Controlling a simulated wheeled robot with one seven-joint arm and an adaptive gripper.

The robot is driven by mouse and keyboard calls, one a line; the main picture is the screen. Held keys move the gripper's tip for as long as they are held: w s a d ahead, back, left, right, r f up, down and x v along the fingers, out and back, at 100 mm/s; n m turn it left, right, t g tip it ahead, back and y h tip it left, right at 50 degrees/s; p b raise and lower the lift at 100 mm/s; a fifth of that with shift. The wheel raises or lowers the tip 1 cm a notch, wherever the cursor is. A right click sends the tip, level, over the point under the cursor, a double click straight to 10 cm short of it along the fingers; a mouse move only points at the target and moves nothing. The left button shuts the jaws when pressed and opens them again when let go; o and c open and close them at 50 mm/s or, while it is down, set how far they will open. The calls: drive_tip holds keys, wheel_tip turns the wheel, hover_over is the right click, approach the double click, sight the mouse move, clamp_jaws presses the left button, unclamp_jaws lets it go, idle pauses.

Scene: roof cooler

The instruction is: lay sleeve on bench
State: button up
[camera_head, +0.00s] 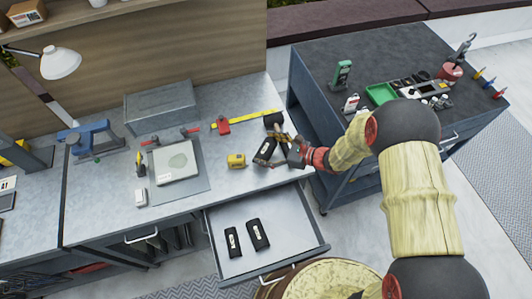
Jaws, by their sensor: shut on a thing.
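My gripper (282,143) is at the right end of the bench (215,195), above its top, with my arm reaching in from the right. It is shut on a black sleeve (264,151) with a pale label, which looks tilted. I cannot tell whether the sleeve touches the bench top. Two similar black pieces with pale labels, a smaller one (232,241) and a larger one (258,233), lie in the open drawer (292,243) below the bench edge. Part of the held sleeve is hidden by the fingers.
A yellow tape measure (236,160) lies just left of the held sleeve. A black-headed tool (273,118) lies behind it. A white device (174,162) on a grey mat and a grey box (161,106) stand further left. A dark cart (385,55) stands right.

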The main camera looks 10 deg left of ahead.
sight(271, 154)
drive_tip(key=shift+f, duration=1.5)
drive_tip(key=shift+f+b, duration=0.1)
drive_tip(key=shift+b, duration=0.2)
drive_tip(key=o, duration=0.9)
drive_tip(key=shift+d+r, duration=0.1)
drive_tip(key=shift+r, duration=0.1)
drive_tip(key=p+v, duration=0.1)
drive_tip(key=v, duration=1)
drive_tip(key=shift+s+d, duration=0.1)
drive_tip(key=shift+d, duration=0.3)
